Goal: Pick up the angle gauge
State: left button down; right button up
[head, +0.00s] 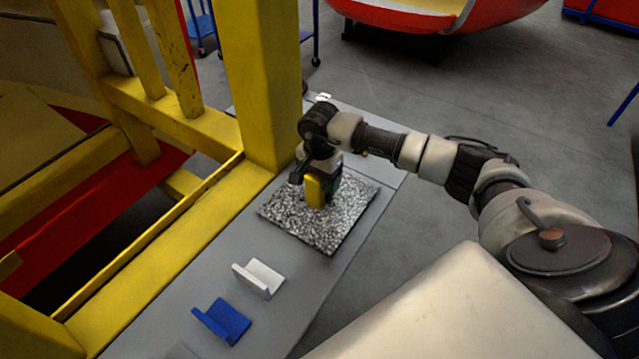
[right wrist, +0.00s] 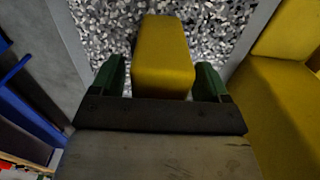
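A yellow block (head: 314,191), which I take to be the angle gauge, is on a speckled grey mat (head: 342,228) on the grey bench. My right gripper (head: 324,182) is down over it. In the right wrist view the yellow block (right wrist: 163,52) stands between the two green fingers of the gripper (right wrist: 160,78). A narrow gap shows between the block and the left finger; the right finger is very close to it or touching. The fingers look open around the block. Its lower part is hidden. My left gripper is not in view.
A white angled holder (head: 259,278) and a blue one (head: 222,321) stand on the bench (head: 185,290) nearer to me. A yellow frame (head: 262,80) rises along the left side of the bench. Open floor lies to the right.

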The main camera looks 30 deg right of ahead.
jog(key=shift+r, duration=0.1)
jog(key=c, duration=1.2)
jog(key=shift+o, duration=0.2)
